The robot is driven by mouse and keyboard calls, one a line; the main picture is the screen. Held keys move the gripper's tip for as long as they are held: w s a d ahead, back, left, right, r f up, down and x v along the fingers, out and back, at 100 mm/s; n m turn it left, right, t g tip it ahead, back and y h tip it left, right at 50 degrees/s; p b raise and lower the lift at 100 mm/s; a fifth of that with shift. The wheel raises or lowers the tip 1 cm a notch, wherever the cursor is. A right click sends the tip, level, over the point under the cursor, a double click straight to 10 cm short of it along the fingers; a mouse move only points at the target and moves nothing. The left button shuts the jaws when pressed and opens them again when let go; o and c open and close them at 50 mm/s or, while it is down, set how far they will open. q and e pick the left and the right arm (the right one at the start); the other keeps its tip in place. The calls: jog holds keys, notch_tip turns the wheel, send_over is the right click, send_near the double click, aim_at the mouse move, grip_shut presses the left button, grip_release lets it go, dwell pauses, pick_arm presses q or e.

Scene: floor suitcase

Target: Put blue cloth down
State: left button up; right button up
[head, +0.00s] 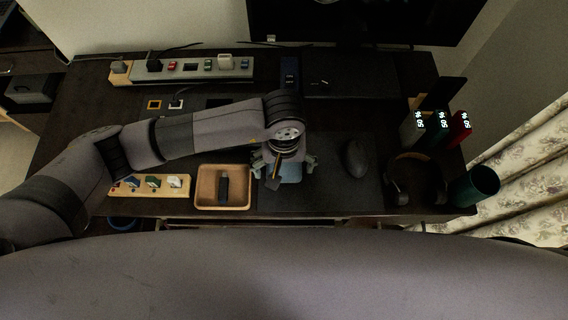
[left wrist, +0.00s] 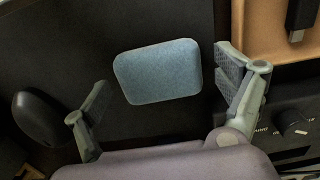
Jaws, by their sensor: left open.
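The blue cloth (left wrist: 158,72) is a small rounded rectangle lying on the dark desk mat. In the head view it shows partly (head: 291,174), beneath my left gripper, whose body hides the rest. My left gripper (head: 284,168) is above it. In the left wrist view its fingers (left wrist: 165,98) are spread wide, one on each side of the cloth, with gaps between fingers and cloth. My right gripper is not in view.
A wooden tray (head: 204,203) with a dark object stands left of the cloth. A black mouse (head: 354,158), headphones (head: 392,187) and a green cup (head: 476,187) are to the right. Bare mat lies around the cloth.

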aim_at(284, 168)
pick_arm(q)
notch_tip(284, 168, up, 12)
jog(key=b, duration=0.2)
dwell(0.6)
